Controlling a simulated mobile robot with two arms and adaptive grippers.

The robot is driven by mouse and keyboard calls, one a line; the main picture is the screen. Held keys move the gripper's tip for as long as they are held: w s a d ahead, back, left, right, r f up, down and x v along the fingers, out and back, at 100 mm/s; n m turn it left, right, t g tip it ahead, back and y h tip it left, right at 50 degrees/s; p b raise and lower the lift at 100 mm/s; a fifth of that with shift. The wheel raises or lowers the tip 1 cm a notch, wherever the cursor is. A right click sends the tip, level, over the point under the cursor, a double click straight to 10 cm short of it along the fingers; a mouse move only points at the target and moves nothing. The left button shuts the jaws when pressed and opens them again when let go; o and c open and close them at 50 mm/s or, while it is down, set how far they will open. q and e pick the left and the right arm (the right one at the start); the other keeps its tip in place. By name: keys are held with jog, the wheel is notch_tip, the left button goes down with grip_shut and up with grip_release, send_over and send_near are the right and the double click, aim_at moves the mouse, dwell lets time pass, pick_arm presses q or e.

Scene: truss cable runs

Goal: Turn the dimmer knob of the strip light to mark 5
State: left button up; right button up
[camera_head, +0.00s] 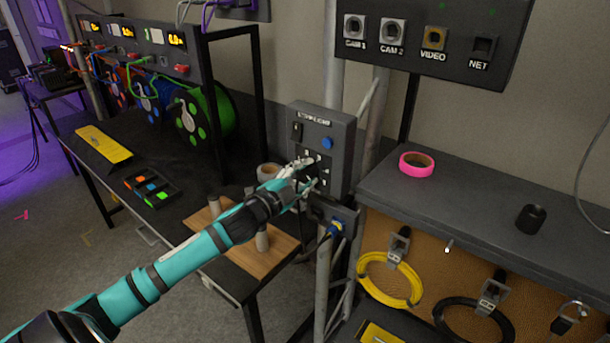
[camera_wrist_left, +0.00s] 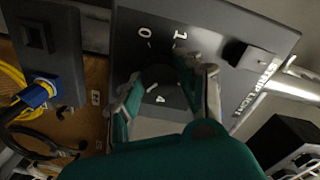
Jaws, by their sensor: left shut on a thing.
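The grey strip light box (camera_head: 341,140) is fixed to the upright pole, with a black switch and a blue button on its upper face. My left gripper (camera_head: 309,174) is at the lower part of its face, and its fingers mostly hide the dimmer knob there. In the left wrist view the dark round knob (camera_wrist_left: 160,74) is between the two fingertips of my gripper (camera_wrist_left: 166,86), which is shut on it. The numerals 0, 1 and 4 show around it on the box (camera_wrist_left: 210,20). A short white line shows near the 4; I cannot tell whether it is the pointer. My right gripper is out of view.
A grey shelf (camera_head: 470,205) with pink tape (camera_head: 416,163) and a black cylinder (camera_head: 530,219) is at the right. A small box with a blue connector (camera_head: 337,227) sits just below the gripper. A black table (camera_head: 130,165) with cable reels stands at the left.

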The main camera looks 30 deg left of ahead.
pick_arm(q)
jog(key=shift+f, duration=0.15)
jog(key=o, duration=1.1)
jog(key=shift+o, duration=0.2)
jog(key=shift+s, duration=0.1)
jog(key=s+a, duration=0.1)
jog(key=s, duration=1.1)
jog(key=shift+w, duration=0.1)
